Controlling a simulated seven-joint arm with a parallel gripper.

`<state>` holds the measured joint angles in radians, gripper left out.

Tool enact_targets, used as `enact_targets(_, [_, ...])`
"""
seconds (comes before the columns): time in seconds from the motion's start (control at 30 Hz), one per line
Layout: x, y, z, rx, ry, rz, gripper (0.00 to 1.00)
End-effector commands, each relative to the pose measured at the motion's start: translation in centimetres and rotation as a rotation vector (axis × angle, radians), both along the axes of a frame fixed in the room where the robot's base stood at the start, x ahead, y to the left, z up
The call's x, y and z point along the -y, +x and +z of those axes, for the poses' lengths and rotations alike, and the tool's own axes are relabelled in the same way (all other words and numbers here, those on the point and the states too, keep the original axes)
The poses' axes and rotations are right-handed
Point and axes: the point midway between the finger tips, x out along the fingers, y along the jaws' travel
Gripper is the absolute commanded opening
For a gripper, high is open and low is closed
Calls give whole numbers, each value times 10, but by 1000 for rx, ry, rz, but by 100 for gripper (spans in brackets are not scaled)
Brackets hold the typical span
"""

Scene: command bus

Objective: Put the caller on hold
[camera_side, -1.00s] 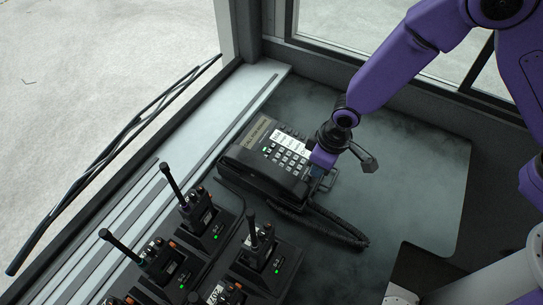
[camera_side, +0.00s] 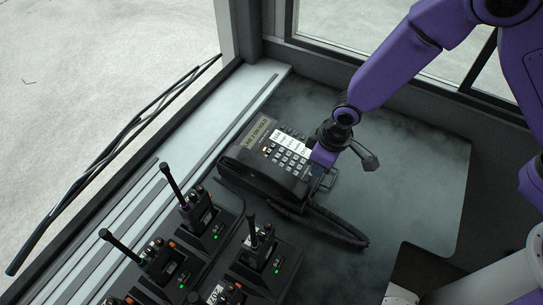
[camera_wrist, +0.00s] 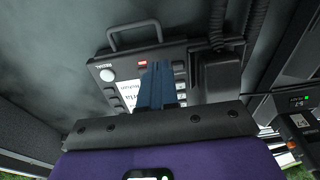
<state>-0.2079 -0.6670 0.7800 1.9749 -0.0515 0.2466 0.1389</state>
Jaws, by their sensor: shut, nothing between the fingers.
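A black desk phone (camera_side: 262,182) with white-labelled keys sits on the dark desk. In the side view a small amber light (camera_side: 265,150) glows on its face. My gripper (camera_side: 316,171) is at the phone's right end, by the keys. In the wrist view the phone (camera_wrist: 180,52) shows a red button (camera_wrist: 143,64), a round white button (camera_wrist: 107,74) and white label strips. My blue fingers (camera_wrist: 157,68) are shut and empty, with their tips just beside the red button over the phone's face; contact cannot be told. The fingers hide some of the keys. The handset (camera_wrist: 217,78) rests on the phone.
Several handheld radios (camera_side: 199,208) with upright antennas stand in chargers in front of the phone. A coiled cord (camera_side: 335,230) lies on the desk (camera_side: 410,180). A window ledge (camera_side: 185,145) runs along the left. The desk right of the phone is clear.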

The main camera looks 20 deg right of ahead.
Motion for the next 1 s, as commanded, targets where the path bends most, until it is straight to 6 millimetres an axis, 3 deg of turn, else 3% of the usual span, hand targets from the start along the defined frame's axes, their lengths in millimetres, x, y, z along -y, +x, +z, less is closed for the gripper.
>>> enact_targets(0.6, [4,-4,42,1,1,1,0])
enact_targets(1.0, [5,-5,47,-1,-2,1,0])
